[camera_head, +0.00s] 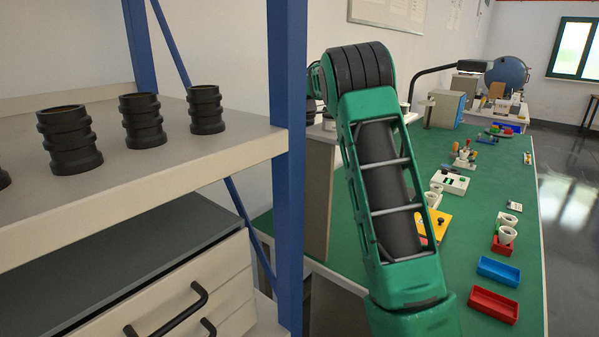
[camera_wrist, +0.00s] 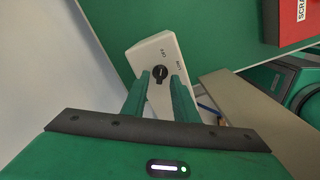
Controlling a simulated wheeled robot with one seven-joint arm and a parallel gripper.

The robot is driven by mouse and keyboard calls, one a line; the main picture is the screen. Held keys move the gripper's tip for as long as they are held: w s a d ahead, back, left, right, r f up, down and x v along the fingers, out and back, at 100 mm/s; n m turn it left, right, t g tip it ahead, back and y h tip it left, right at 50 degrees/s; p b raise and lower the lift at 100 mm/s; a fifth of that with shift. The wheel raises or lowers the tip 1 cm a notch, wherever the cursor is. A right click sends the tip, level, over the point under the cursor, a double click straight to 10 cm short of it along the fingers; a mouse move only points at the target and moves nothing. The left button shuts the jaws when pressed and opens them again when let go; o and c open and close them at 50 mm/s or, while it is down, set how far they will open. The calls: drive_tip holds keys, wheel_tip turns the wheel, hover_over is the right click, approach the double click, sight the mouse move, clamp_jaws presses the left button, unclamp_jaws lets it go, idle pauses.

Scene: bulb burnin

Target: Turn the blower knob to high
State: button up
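The blower knob (camera_wrist: 160,74) is small and black, on a white control box (camera_wrist: 148,50) fixed to a green surface in the wrist view. The labels OFF and LOW can be read on the box; no HIGH label can be made out. My gripper (camera_wrist: 162,79) has its two green fingers apart, with their tips at the left and right of the knob. I cannot tell whether either finger touches it. In the head view neither the knob nor my gripper shows; only my green arm does.
In the wrist view, a red bin marked SCRAP (camera_wrist: 289,20) is at the upper right. In the head view, a shelf with black ribbed parts (camera_head: 69,140) and a blue post (camera_head: 287,120) stand left of my arm. A green bench (camera_head: 470,225) with trays runs along the right.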

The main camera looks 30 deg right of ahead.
drive_tip(key=shift+f, duration=0.4)
clamp_jaws()
drive_tip(key=shift+m, duration=2.3)
unclamp_jaws()
wheel_tip(320, 180, up, 11)
